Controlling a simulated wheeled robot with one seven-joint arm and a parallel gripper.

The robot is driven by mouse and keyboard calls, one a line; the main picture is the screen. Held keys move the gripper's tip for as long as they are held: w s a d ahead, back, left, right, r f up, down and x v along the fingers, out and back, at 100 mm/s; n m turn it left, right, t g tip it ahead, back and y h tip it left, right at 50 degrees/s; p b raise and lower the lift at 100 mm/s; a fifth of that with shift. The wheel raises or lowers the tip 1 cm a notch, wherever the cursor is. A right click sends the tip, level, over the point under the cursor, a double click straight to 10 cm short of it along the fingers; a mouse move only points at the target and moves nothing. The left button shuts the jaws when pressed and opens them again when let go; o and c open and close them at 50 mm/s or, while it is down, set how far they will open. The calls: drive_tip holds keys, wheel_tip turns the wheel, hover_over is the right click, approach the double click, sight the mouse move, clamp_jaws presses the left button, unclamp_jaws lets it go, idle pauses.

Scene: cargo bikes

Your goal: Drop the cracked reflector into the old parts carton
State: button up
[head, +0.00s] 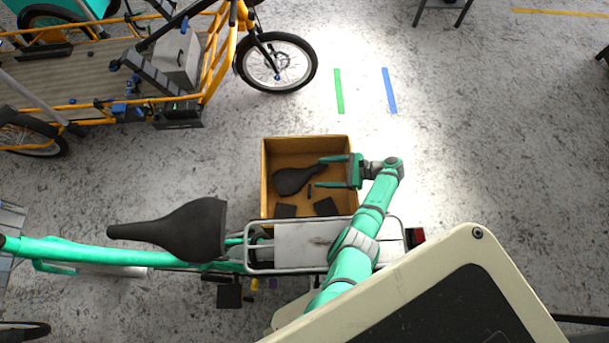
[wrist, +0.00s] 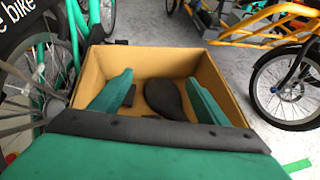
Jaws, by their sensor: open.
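The old parts carton (head: 265,180) is an open brown box on the floor behind the green bike's rack. It also shows in the wrist view (wrist: 150,60). My gripper (head: 318,172) is over the carton, its two green fingers spread wide with nothing between them; they also show in the wrist view (wrist: 161,77). A red block (head: 416,236) sits at the right end of the rack; I cannot tell whether it is cracked or is the named reflector. No other red piece is clear inside the carton.
The carton holds a black saddle (head: 296,180) and several small dark pieces. The green bike's silver rack (head: 300,244) borders the carton's near side. An orange cargo bike (head: 215,60) stands at upper left. The floor right of the carton is clear.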

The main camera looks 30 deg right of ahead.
drive_tip(key=v, duration=0.7)
drive_tip(key=shift+s+d+r, duration=0.2)
drive_tip(key=shift+s+d, duration=0.05)
drive_tip(key=shift+s, duration=0.05)
